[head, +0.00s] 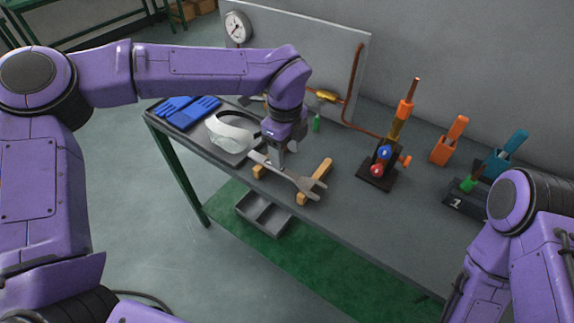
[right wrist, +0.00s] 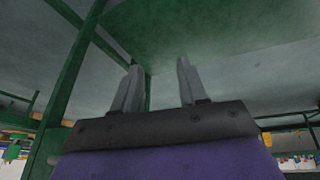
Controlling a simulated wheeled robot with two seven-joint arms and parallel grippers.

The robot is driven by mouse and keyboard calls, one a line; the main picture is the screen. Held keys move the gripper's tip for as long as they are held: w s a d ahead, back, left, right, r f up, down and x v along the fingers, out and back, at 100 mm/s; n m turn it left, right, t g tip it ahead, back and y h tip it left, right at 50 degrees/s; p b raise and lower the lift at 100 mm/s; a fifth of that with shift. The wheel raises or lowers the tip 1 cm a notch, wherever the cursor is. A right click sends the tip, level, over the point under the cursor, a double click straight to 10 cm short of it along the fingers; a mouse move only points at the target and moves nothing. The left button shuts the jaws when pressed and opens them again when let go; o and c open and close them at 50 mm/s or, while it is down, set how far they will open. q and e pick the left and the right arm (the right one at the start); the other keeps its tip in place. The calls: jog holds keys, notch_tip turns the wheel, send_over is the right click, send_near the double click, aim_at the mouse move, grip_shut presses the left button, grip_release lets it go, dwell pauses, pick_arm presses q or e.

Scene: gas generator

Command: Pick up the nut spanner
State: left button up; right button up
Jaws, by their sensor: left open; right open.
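The nut spanner (head: 304,185) is a grey metal wrench lying across two wooden blocks on the workbench in the head view. Its open jaw end points to the lower right, and its handle runs up and left. My left gripper (head: 281,163) is open and reaches down over the middle of the handle. I cannot tell whether the fingers touch it. My right gripper (right wrist: 158,85) is open and empty in the right wrist view, beneath a green shelf or bench part. In the head view only my right arm shows, at the lower right.
Left of the spanner on the bench (head: 372,232) lie a clear visor (head: 229,137) and blue gloves (head: 186,111). To the right stand a torch-like assembly (head: 381,165) and orange (head: 449,142) and teal (head: 505,153) holders. A grey tray (head: 262,214) sits on the lower shelf.

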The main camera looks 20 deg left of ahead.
aim_at(284, 172)
pick_arm(q)
jog(key=f, duration=0.2)
jog(key=f+p, duration=0.1)
jog(key=f, duration=0.1)
jog(key=w+a+f+p, duration=0.1)
jog(key=f, duration=0.1)
jog(key=shift+f, duration=0.3)
jog(key=shift+s+d, duration=0.1)
jog(key=c, duration=1)
grip_shut()
jog(key=shift+r, duration=0.1)
